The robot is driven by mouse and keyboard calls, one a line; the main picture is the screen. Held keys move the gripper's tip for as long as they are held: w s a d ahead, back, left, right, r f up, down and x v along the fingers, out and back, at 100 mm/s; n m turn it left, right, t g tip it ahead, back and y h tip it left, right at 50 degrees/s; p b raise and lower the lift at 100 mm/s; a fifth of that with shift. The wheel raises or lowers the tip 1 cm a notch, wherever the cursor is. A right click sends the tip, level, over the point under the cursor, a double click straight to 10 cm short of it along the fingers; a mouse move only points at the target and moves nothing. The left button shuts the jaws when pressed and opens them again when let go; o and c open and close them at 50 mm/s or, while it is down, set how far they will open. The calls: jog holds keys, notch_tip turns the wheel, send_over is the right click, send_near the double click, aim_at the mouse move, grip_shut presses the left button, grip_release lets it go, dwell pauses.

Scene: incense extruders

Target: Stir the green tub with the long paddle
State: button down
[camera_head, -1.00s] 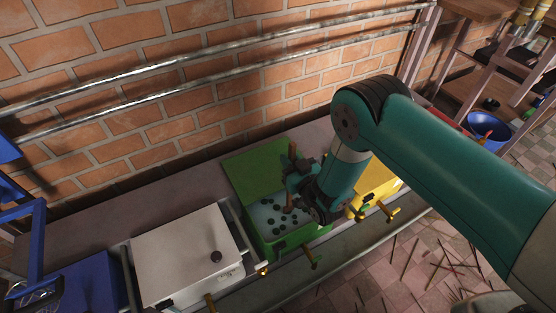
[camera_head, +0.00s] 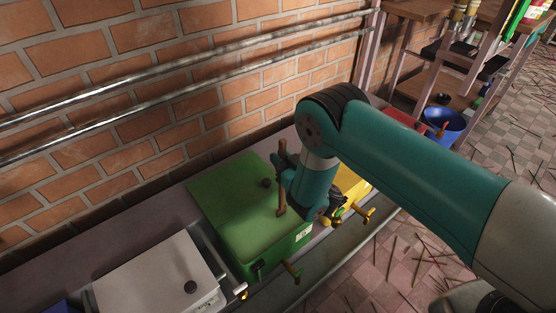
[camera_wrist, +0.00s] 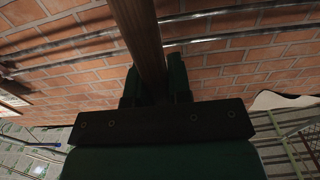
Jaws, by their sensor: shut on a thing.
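The green tub (camera_head: 232,215) stands on the bench in the head view. A green lid with a dark knob covers its top, and its inside is hidden. My gripper (camera_head: 284,182) is over the tub's right part and is shut on the long wooden paddle (camera_head: 281,200). The paddle is near upright, and its lower end is at the lid near the right edge; I cannot tell whether it touches. In the wrist view the paddle (camera_wrist: 140,35) rises between the dark green fingers of my gripper (camera_wrist: 157,82).
A white tub (camera_head: 155,280) stands to the left and a yellow tub (camera_head: 352,186) to the right, partly behind my arm. Metal pipes (camera_head: 200,65) run along the brick wall behind. A blue bowl (camera_head: 445,122) is at the right. Loose sticks lie on the tiled floor.

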jog(key=shift+s+a+p, duration=1.9)
jog(key=shift+s+a, duration=0.05)
jog(key=shift+a, duration=0.95)
notch_tip(320, 180, up, 14)
jog(key=p, duration=1)
jog(key=shift+p, duration=0.35)
notch_tip(320, 180, up, 7)
jog(key=p, duration=0.5)
